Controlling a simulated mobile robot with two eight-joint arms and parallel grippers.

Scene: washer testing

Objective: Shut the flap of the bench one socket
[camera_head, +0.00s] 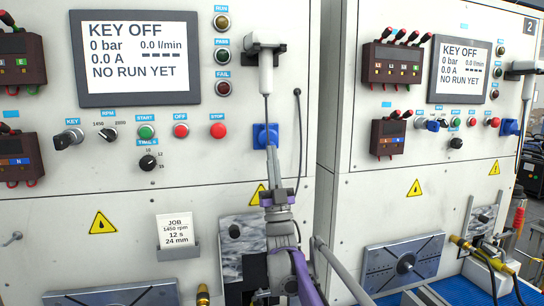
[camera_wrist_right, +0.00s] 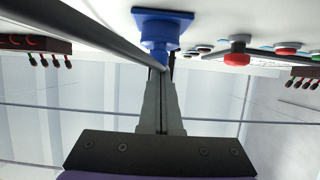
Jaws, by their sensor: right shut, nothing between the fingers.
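The bench one socket (camera_head: 265,137) is a blue square fitting on the left white panel, right of the red STOP button. My right gripper (camera_head: 271,152) comes up from below and is shut and empty, its fingertips close in front of the socket. In the right wrist view the blue socket (camera_wrist_right: 160,28) shows as a square plate with a rounded body sticking out, and the shut fingers (camera_wrist_right: 160,75) point at it. I cannot tell whether they touch it, or how the flap stands. My left gripper is not in view.
A white holder (camera_head: 265,75) with a thin probe hangs above the socket, and a black cable (camera_head: 298,130) hangs to its right. Red STOP (camera_head: 218,131) and other controls lie left. Bench two's panel (camera_head: 430,190) stands right, with its own blue socket (camera_head: 510,127).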

